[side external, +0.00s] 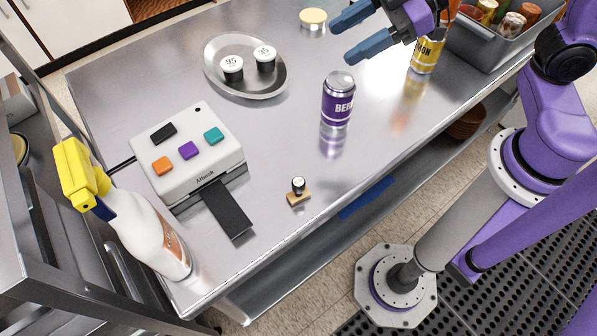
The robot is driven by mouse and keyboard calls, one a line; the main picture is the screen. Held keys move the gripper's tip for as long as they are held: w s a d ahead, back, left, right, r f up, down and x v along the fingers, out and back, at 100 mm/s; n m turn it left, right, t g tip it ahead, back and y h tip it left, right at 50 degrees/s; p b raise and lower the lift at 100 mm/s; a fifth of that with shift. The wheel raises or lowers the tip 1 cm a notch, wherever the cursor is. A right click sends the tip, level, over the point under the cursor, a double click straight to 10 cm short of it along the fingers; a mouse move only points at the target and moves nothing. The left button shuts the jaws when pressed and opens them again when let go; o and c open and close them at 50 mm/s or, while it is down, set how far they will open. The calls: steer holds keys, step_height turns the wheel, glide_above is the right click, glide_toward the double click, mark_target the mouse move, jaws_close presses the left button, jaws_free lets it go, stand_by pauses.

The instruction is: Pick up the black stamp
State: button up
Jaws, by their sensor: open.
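The stamp (298,187) stands on the steel table near its front edge. It has a dark rounded knob with a pale spot on top and a light wooden base. My gripper (342,40) is at the top of the side external view, over the far part of the table. Its two blue fingers are apart with nothing between them. It is well away from the stamp, up and to the right in the picture. The stamp shows in full.
A purple can (338,98) stands between my gripper and the stamp. A yellow can (428,52) and a grey bin (487,46) are at right. A button box (190,158), spray bottle (150,238) and round tray (243,91) with two cups are at left. Table around the stamp is clear.

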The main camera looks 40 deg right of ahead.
steer(key=s+a+n+g+y, duration=0.1)
steer(key=s+n+g+y, duration=0.15)
steer(key=s+g, duration=0.3)
glide_toward(293, 189)
steer(key=shift+y, duration=0.25)
steer(key=x, duration=0.5)
steer(key=shift+x, duration=2.75)
steer(key=shift+d+f, duration=0.1)
steer(key=shift+f, duration=0.05)
steer(key=c, duration=1)
